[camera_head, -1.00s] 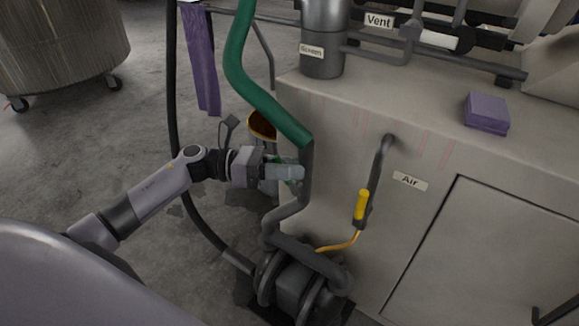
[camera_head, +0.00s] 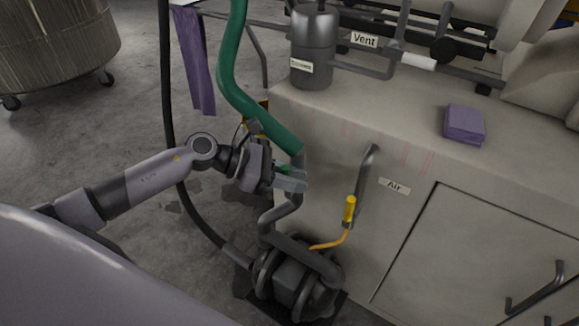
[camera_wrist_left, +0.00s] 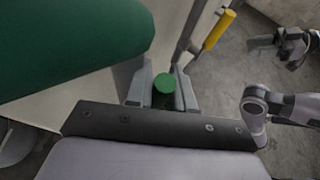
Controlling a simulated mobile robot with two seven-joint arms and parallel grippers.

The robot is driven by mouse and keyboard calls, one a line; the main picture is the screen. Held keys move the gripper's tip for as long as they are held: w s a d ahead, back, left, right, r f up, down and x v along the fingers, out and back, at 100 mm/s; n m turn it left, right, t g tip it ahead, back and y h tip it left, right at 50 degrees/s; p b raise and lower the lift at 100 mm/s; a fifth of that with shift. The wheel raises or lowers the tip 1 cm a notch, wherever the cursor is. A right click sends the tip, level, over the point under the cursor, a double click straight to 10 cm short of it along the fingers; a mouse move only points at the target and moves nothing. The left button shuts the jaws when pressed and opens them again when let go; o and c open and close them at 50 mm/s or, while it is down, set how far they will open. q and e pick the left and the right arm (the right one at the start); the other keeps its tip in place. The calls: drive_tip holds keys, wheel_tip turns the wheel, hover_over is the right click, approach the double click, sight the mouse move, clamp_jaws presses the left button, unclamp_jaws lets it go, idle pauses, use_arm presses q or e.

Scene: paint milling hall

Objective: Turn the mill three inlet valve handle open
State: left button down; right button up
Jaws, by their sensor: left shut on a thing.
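The green handle (camera_wrist_left: 164,84) shows its round end between the fingers of my left gripper in the left wrist view. A small green part of it shows in the head view (camera_head: 284,170). My left gripper (camera_head: 291,180) is shut on this handle, at the grey inlet pipe (camera_head: 277,212) below the thick green hose (camera_head: 250,100). The fingers (camera_wrist_left: 162,92) hide most of the handle and the valve body. The right gripper (camera_wrist_left: 264,43) appears small at the right of the left wrist view, away from the valve; its jaws are unclear.
The green hose passes close above my left wrist. A yellow-handled air valve (camera_head: 349,209) sits on the cabinet front to the right. A dark pump (camera_head: 295,280) stands below on the floor. A purple block (camera_head: 464,124) lies on the cabinet top.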

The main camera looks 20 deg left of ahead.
use_arm(q)
drive_tip(key=shift+d+y+p, duration=0.15)
drive_tip(key=shift+y+p, duration=0.15)
drive_tip(key=shift+p, duration=0.05)
use_arm(e)
drive_tip(key=shift+s+d, duration=0.1)
drive_tip(key=shift+d, duration=0.3)
drive_tip(key=shift+f, duration=0.15)
use_arm(q)
drive_tip(key=c, duration=1.1)
unclamp_jaws()
use_arm(e)
drive_tip(key=shift+s, duration=0.1)
use_arm(q)
drive_tip(key=shift+v, duration=3.55)
use_arm(e)
drive_tip(key=shift+d, duration=0.1)
